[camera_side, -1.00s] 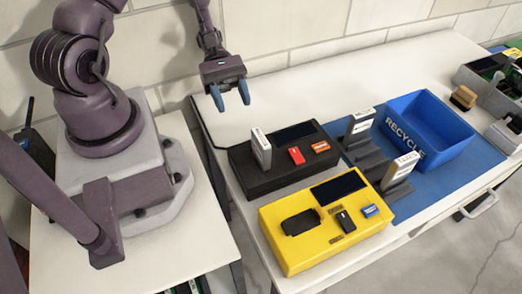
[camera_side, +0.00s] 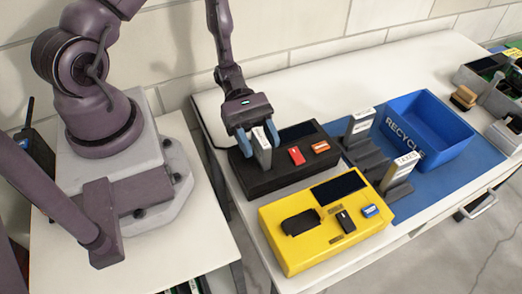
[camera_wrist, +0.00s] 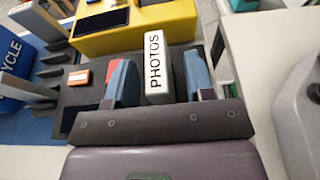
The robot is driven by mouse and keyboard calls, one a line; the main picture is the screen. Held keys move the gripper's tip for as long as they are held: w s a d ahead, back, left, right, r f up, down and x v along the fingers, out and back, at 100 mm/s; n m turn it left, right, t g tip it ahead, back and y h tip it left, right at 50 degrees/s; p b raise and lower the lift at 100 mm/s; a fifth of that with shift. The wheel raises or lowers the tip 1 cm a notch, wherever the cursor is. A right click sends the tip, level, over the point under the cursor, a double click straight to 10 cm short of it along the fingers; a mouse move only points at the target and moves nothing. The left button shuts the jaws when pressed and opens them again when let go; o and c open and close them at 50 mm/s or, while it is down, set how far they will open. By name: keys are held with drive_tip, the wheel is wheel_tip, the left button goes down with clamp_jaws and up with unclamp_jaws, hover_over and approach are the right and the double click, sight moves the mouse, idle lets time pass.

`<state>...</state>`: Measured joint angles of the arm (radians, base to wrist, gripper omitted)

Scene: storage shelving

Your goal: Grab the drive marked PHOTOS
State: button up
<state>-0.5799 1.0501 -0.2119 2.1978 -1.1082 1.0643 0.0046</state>
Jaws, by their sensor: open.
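The drive marked PHOTOS (camera_wrist: 155,62) stands upright in the black dock, its label readable in the wrist view. In the side view the drive (camera_side: 262,150) is a grey slab with a white top label at the dock's left end. My gripper (camera_side: 258,142) is open and lowered over it, with one blue finger on each side. In the wrist view my gripper (camera_wrist: 160,82) shows a gap between each finger and the drive. The black dock (camera_side: 270,180) also carries a red button and an orange button.
A yellow dock (camera_side: 290,255) stands in front of the black one. A drive marked TAXES (camera_side: 402,165) and another labelled drive (camera_side: 360,125) stand in grey holders to the right. A blue RECYCLE bin (camera_side: 440,148) is beyond them.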

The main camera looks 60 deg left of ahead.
drive_tip(key=shift+d+f, duration=0.15)
drive_tip(key=shift+d, duration=0.35)
clamp_jaws()
